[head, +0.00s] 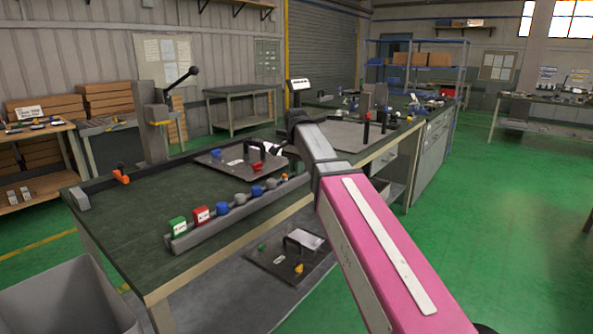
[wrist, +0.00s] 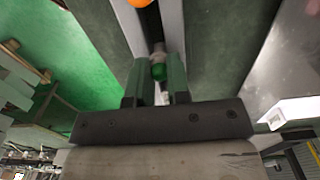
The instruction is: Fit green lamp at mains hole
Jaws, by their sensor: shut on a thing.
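A pale grey part shows just beyond the lamp's green end. In the head view my arm hides the gripper and this lamp. A dark panel (head: 205,162) lies on the bench, with a blue part (head: 215,153), a red part (head: 257,167), a black handle and a white label. I cannot make out a mains hole on it. The grey rail (head: 212,232) at the bench front carries several coloured parts, with an orange one (head: 284,177) at its far end.
A second panel (head: 272,266) with a handle lies on the lower shelf. A lever press (head: 152,120) stands at the bench's back, and an orange-handled tool (head: 121,174) lies near the left end. The bench top (head: 130,215) is clear left of the panel. A grey bin (head: 65,300) stands in front.

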